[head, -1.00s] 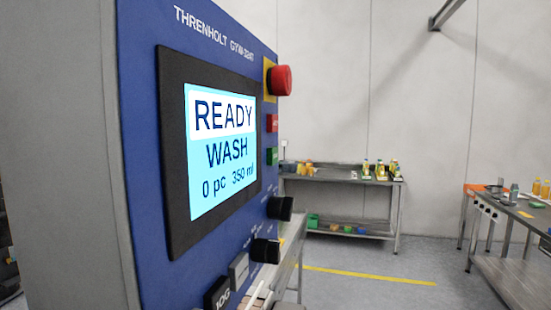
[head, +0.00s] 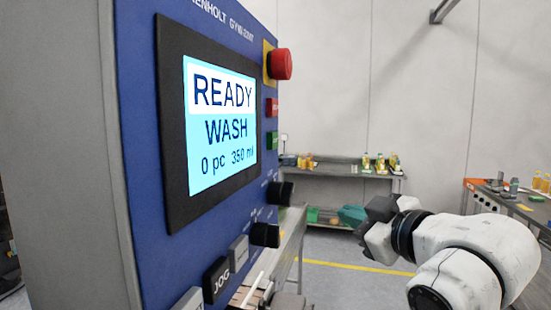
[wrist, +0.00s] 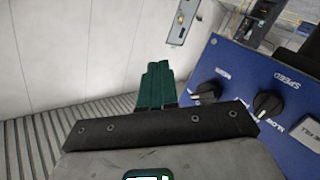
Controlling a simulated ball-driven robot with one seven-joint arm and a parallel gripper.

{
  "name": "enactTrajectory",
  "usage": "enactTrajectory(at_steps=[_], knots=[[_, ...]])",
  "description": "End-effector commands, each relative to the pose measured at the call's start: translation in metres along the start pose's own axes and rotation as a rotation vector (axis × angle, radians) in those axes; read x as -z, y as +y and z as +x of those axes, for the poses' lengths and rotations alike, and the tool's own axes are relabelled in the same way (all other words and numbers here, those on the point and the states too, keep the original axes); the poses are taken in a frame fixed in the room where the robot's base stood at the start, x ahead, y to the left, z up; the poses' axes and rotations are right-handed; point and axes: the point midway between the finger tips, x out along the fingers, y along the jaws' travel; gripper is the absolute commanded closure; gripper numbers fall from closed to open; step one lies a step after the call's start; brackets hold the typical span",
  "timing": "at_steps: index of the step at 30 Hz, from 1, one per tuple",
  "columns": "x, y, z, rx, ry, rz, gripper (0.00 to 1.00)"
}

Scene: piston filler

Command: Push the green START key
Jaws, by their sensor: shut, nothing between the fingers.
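The green START key (head: 272,140) is on the blue panel (head: 130,120) of the filler, just below a red key (head: 272,107). It is seen at a steep angle and its label is not readable. My gripper (head: 345,215) is to the right of the panel and lower than the key, apart from it. Its dark teal fingers (wrist: 157,66) are together and empty in the wrist view. I cannot make out the green key in the wrist view.
A red mushroom button (head: 280,65) sticks out above the keys. Black knobs (head: 265,235) stick out below them and show in the wrist view (wrist: 268,103). The screen (head: 220,125) reads READY, WASH. A bench (head: 340,173) stands behind.

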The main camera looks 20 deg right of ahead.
Motion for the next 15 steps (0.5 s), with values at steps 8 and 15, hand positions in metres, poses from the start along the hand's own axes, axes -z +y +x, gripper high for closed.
enactTrajectory(at_steps=[8, 15], knots=[[0.086, 0.038, -0.024, -0.077, 0.153, -0.250, 1.00], [0.111, 0.044, -0.033, -0.096, 0.193, -0.337, 1.00]])
